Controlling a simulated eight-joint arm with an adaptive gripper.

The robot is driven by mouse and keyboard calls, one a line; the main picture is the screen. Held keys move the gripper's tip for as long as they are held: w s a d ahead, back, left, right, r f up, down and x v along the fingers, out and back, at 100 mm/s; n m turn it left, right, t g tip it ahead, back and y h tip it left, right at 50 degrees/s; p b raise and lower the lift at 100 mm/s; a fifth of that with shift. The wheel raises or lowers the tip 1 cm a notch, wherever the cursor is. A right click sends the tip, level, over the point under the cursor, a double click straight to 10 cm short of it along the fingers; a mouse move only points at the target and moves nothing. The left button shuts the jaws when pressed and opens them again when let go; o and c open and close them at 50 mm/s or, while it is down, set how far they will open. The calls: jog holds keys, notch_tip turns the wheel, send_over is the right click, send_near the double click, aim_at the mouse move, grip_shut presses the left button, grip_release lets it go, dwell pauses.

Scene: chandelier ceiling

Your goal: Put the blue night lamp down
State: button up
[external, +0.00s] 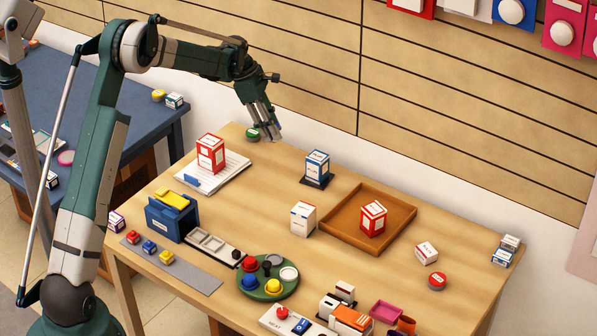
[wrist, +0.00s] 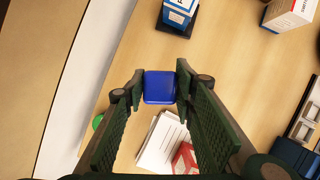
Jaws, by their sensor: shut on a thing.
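The blue night lamp (wrist: 159,87) shows in the wrist view as a rounded blue block between my fingertips. My gripper (wrist: 157,88) is shut on it, with one finger on each side. In the external view my gripper (external: 271,132) points down near the table's back left edge, beside a green round thing (external: 252,134). The blue lamp cannot be made out there. How far the lamp is above the table (external: 262,190) cannot be told.
A red box (external: 210,153) stands on white papers (external: 186,181) in front of my gripper. A blue-and-white box (external: 317,164) stands to the right on a dark base. A brown tray (external: 398,238) holds another red box. Bare wood lies between the papers and the dark base.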

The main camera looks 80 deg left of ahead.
jog(key=shift+a, duration=0.15)
jog(key=shift+f+b, duration=0.3)
jog(key=shift+f, duration=2.8)
jog(key=shift+f, duration=1.9)
jog(key=shift+f+b, duration=0.1)
jog(key=shift+b, duration=0.2)
jog(key=o, duration=0.5)
jog(key=shift+f, duration=0.1)
jog(key=shift+c, duration=0.2)
jog(key=o, duration=0.4)
